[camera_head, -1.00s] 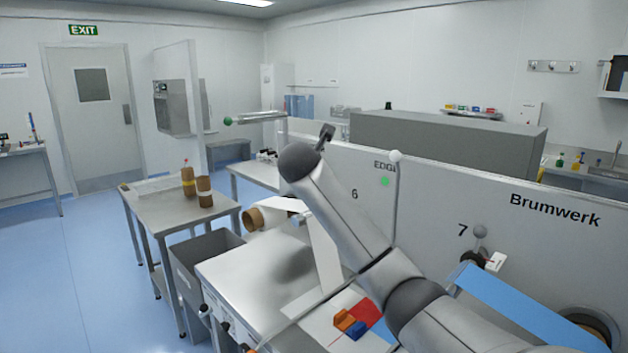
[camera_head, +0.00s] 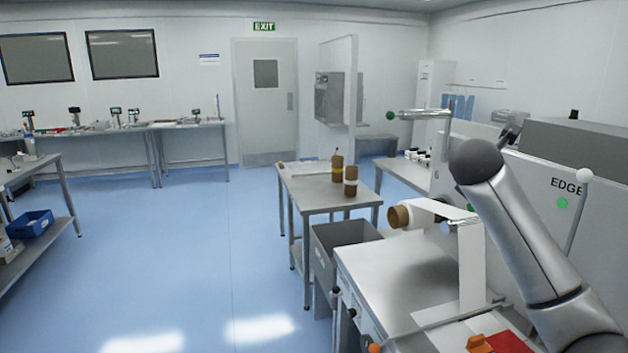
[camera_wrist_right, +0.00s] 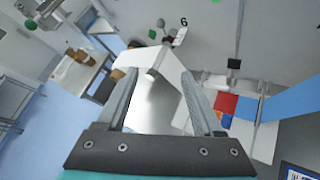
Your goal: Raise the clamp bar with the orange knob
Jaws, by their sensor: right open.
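The orange knob (camera_head: 374,348) shows at the bottom edge of the head view, at the front left of the steel worktable (camera_head: 385,268). A thin pale bar (camera_head: 440,322) runs from it to the right across the table, close to the top. My right arm crosses the right side of the head view and hides part of the machine. My right gripper (camera_wrist_right: 160,76) is open in the right wrist view, with a white web strip (camera_wrist_right: 165,60) seen beyond its fingers. No knob or bar is between the fingers. My left gripper is out of view.
The machine panel (camera_head: 530,195) stands behind the table at right. A brown-cored roll (camera_head: 405,216) sticks out over the table. A grey bin (camera_head: 340,235) and a side table (camera_head: 315,188) with brown rolls stand left of it.

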